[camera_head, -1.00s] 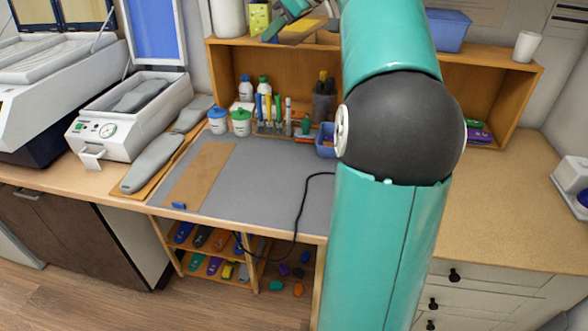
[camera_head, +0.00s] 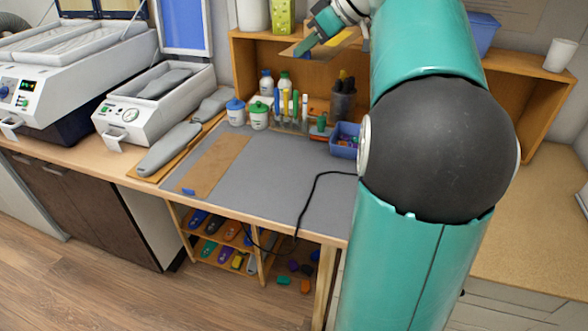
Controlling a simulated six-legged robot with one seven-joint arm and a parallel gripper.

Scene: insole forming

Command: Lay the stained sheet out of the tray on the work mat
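The grey work mat (camera_head: 285,180) lies on the bench. A brown strip (camera_head: 215,165) lies on its left part, with a small blue piece (camera_head: 188,191) at the strip's near end. My teal gripper (camera_head: 306,46) is at the top of the view, by the upper edge of the wooden shelf, well behind and above the mat. A flat tan piece (camera_head: 338,42) shows right beside it; I cannot tell whether it is a sheet or a tray, or whether the gripper touches it. The finger gap is too small to see. I cannot make out any stain.
White and green-lidded jars, bottles and a pen rack (camera_head: 290,125) stand behind the mat. A blue bin (camera_head: 345,140) is at its back right. Grey insole forms (camera_head: 168,148) and a press (camera_head: 155,105) are left. A black cable (camera_head: 303,205) crosses the mat's right side.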

